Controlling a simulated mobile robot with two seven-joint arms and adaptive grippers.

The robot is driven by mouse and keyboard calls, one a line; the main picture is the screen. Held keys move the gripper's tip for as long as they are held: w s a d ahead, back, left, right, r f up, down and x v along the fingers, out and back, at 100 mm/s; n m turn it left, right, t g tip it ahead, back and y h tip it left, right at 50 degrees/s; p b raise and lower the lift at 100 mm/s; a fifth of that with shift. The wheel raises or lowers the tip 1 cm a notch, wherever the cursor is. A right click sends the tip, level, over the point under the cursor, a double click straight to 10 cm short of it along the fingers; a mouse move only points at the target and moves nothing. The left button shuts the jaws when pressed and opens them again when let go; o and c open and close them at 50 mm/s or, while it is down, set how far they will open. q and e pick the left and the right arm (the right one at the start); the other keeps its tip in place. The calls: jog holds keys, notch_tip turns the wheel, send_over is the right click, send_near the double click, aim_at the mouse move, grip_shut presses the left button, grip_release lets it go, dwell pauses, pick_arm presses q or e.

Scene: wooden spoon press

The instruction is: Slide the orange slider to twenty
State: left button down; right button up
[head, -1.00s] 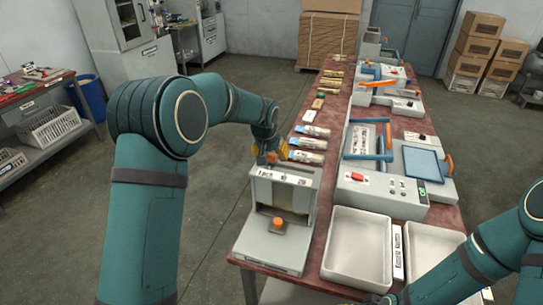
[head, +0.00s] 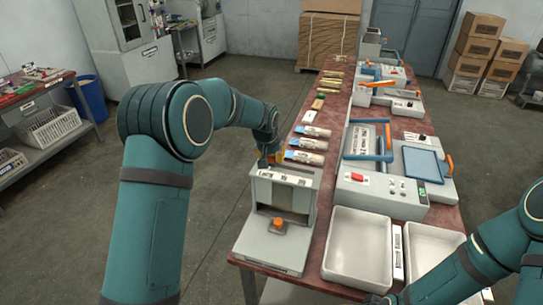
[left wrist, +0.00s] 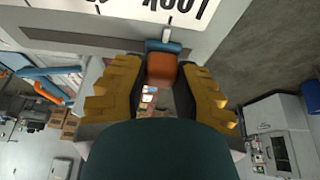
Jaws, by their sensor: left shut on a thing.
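The orange slider (left wrist: 162,70) shows in the left wrist view between the yellow fingers of my left gripper (left wrist: 163,88), which are shut on it. A blue-grey bar and a small white pointer (left wrist: 166,35) sit at its far end, beside a white scale (left wrist: 120,8) with large black marks, partly cut off. In the head view my left gripper (head: 268,158) is at the upper left back of the grey press (head: 261,245), and hides most of the slider. The scale strip (head: 285,178) runs along the press top. My right gripper is hardly visible at the bottom edge.
An orange knob (head: 278,223) sits on the press front. White trays (head: 357,285) and a grey machine with a blue handle (head: 385,203) stand to the right on the red table. Labelled packets (head: 305,157) lie behind the press.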

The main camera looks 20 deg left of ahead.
aim_at(309, 169)
pick_arm(q)
jog(key=d, duration=0.7)
jog(key=d+b, duration=0.1)
jog(key=d, duration=0.2)
jog(key=shift+s+d+f, duration=0.15)
jog(key=shift+s+d, duration=0.1)
jog(key=shift+d, duration=0.4)
jog(key=c, duration=0.7)
grip_release()
jog(key=shift+d, duration=0.15)
jog(key=shift+o, duration=0.2)
jog(key=v, duration=1.2)
